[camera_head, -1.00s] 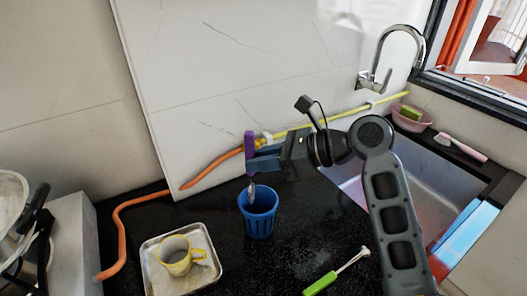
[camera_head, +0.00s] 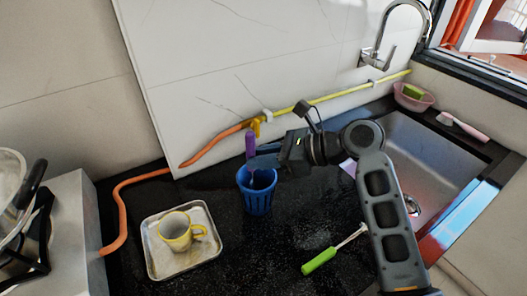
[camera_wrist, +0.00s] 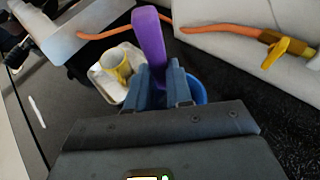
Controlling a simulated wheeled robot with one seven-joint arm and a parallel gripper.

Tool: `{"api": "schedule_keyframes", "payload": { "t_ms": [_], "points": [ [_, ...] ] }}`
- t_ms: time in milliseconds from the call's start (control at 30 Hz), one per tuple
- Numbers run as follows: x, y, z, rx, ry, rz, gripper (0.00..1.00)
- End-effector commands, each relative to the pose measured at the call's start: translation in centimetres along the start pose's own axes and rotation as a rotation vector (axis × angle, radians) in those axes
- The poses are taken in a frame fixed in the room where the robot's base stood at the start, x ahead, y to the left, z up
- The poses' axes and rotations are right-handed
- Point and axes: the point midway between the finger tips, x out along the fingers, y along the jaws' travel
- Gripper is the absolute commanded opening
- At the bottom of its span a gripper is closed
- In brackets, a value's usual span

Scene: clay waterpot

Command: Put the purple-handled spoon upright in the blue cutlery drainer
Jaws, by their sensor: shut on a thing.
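The purple-handled spoon (camera_head: 250,145) stands upright with its handle up; it also shows in the wrist view (camera_wrist: 150,35). My gripper (camera_head: 258,163) is shut on it below the top of the handle, just above the rim of the blue cutlery drainer (camera_head: 257,201). The spoon's lower part is hidden behind the fingers and the drainer wall, so I cannot see its bowl. In the wrist view the drainer (camera_wrist: 196,88) shows only partly, behind my fingers.
A metal tray (camera_head: 155,262) holding a yellow mug (camera_head: 174,232) lies left of the drainer. A green-handled utensil (camera_head: 319,261) lies on the black counter to the right. The sink (camera_head: 425,150) is at the right. An orange hose (camera_head: 122,205) runs along the wall behind.

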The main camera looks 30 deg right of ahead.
Motion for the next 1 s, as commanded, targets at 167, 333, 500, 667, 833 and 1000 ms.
{"api": "schedule_keyframes", "payload": {
  "t_ms": [167, 333, 500, 667, 833, 1000],
  "points": [
    [0.05, 0.01, -0.12, 0.000, 0.000, 0.000, 0.00],
    [0.04, 0.00, -0.11, 0.000, 0.000, 0.000, 0.00],
    [0.03, 0.00, -0.11, 0.000, 0.000, 0.000, 0.36],
    [0.03, 0.00, -0.11, 0.001, 0.000, 0.000, 0.50],
    [0.03, 0.00, -0.12, 0.001, 0.000, 0.000, 0.50],
    [-0.80, -0.07, -0.09, 0.000, -0.001, -0.003, 0.50]
  ]
}}
